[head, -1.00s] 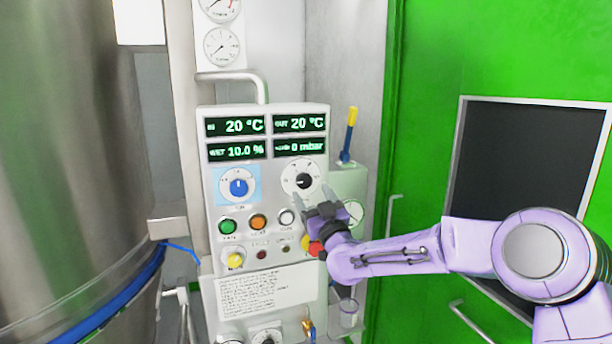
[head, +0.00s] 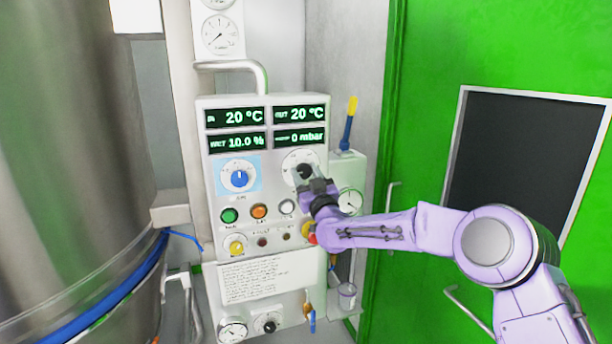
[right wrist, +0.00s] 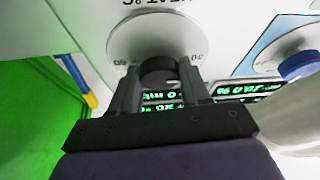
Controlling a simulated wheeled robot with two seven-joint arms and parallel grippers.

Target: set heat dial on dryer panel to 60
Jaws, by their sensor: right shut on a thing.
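The dryer panel (head: 215,196) is an upright white box with green readouts. The heat dial is a white round scale (head: 289,160) with a black knob (head: 304,171), at the panel's upper right. In the right wrist view the black knob (right wrist: 158,72) sits between the fingers, against the scale plate (right wrist: 152,32), which reads upside down with a 30 visible at its right. My right gripper (head: 309,180) is shut on the knob, one finger on each side; it also shows in the right wrist view (right wrist: 160,84). The knob's pointer is hidden. My left gripper is out of view.
A blue dial (head: 239,179) is left of the heat dial. Green (head: 229,215), orange (head: 259,211) and white (head: 287,207) buttons sit below. A yellow-and-blue handled tool (head: 348,125) stands at right. A steel vessel (head: 70,150) fills the left; a green door (head: 430,60) is at right.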

